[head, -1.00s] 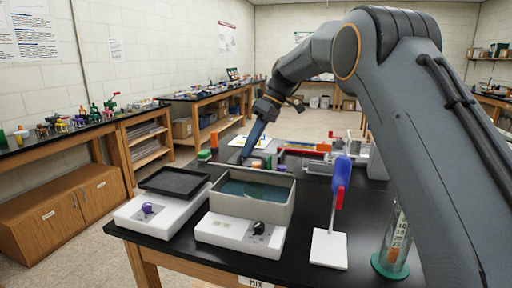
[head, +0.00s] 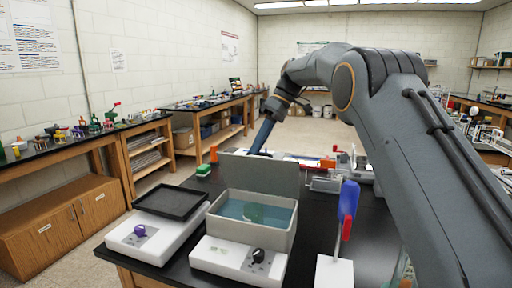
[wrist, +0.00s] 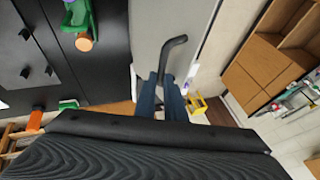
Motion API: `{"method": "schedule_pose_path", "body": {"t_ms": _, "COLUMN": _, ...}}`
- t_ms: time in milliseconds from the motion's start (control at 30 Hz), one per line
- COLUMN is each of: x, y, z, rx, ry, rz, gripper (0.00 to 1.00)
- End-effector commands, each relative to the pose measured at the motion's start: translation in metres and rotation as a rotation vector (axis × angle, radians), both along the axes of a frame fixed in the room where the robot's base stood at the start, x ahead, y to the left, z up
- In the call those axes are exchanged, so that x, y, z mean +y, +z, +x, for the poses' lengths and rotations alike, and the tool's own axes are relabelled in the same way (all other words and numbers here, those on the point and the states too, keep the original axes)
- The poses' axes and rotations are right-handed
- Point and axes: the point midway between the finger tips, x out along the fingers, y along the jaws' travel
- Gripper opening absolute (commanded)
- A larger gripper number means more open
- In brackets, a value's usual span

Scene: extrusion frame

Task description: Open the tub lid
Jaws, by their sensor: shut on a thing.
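The tub (head: 240,231) is a grey open-topped box with blue-green liquid inside, at the middle of the table in the head view. Its lid (head: 262,176) is a flat grey panel standing nearly upright along the tub's far side. In the wrist view the lid (wrist: 178,18) is a pale plate with a bent black handle (wrist: 172,50). My gripper (wrist: 164,88) is shut on this handle, its blue fingers close together. In the head view my gripper (head: 259,145) is behind the lid, with its tips partly hidden.
A white unit with a purple knob and black tray (head: 170,202) stands left of the tub. A white unit with a black knob (head: 238,262) is in front. A blue-handled tool (head: 348,200) stands to the right. Green and orange blocks (head: 204,170) lie behind left.

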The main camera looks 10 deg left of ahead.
Motion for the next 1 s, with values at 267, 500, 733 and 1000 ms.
{"method": "schedule_pose_path", "body": {"t_ms": 267, "x": -0.0046, "y": -0.0162, "z": 0.0032, "rx": 0.016, "ry": -0.005, "rz": -0.013, "gripper": 0.00}}
{"method": "schedule_pose_path", "body": {"t_ms": 500, "x": -0.0046, "y": -0.0162, "z": 0.0031, "rx": 0.016, "ry": -0.005, "rz": -0.013, "gripper": 0.00}}
{"method": "schedule_pose_path", "body": {"t_ms": 733, "x": -0.0011, "y": -0.0119, "z": 0.0018, "rx": 0.013, "ry": 0.000, "rz": -0.010, "gripper": 0.28}}
{"method": "schedule_pose_path", "body": {"t_ms": 1000, "x": -0.0004, "y": -0.0092, "z": 0.0014, "rx": 0.011, "ry": 0.001, "rz": -0.007, "gripper": 0.28}}
